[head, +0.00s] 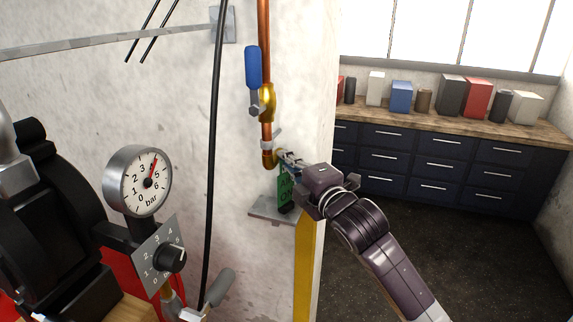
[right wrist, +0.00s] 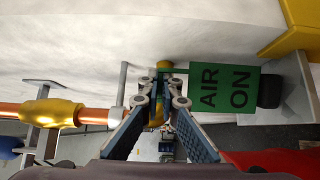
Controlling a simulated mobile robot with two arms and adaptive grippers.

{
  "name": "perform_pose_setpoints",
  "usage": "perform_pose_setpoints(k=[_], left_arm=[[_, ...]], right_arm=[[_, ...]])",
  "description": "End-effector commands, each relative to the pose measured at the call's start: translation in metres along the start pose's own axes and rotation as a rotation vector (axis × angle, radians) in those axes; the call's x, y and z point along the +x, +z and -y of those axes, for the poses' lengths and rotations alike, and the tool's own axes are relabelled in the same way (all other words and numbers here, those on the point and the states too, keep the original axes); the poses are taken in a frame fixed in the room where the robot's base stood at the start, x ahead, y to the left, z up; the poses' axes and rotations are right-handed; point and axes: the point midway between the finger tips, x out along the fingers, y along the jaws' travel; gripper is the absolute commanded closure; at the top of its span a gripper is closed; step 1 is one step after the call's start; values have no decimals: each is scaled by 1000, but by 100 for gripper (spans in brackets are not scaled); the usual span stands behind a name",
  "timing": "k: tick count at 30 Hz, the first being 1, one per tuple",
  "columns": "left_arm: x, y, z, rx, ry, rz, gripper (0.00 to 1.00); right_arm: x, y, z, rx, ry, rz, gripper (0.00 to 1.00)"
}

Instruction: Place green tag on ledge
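The green tag (head: 285,190) hangs or stands upright below my right gripper (head: 284,158), close to the pipe's lower end. It reads "AIR ON" in the right wrist view (right wrist: 222,88). Its lower edge is near a dark block (right wrist: 269,91) at the grey ledge (head: 262,209); I cannot tell whether tag and ledge touch. A thin green strip runs from the tag towards the fingertips of my right gripper (right wrist: 162,74). The fingers are close together there, but whether they grip the strip is unclear. My left gripper is not in view.
A copper pipe (head: 264,30) with a blue-handled valve (head: 253,68) runs down the wall to a brass elbow (head: 270,160) beside the gripper. A pressure gauge (head: 138,181) and a black hose (head: 213,140) are at left. Drawers (head: 435,160) stand at the right.

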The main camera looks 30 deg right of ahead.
Motion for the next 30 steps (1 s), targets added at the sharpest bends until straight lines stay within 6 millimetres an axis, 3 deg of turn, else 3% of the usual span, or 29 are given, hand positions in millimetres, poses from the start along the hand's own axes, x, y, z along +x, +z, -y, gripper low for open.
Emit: perform_pose_setpoints(k=[2,8,19,23,30], left_arm=[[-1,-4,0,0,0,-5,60],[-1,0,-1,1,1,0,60],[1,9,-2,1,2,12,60],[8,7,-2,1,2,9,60],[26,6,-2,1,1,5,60]], right_arm=[[0,0,1,-1,-5,1,100],[0,0,1,-1,-6,1,78],[-5,1,2,-2,-5,1,78],[-23,1,4,-4,-4,1,78],[-78,0,5,-5,-5,1,78]])
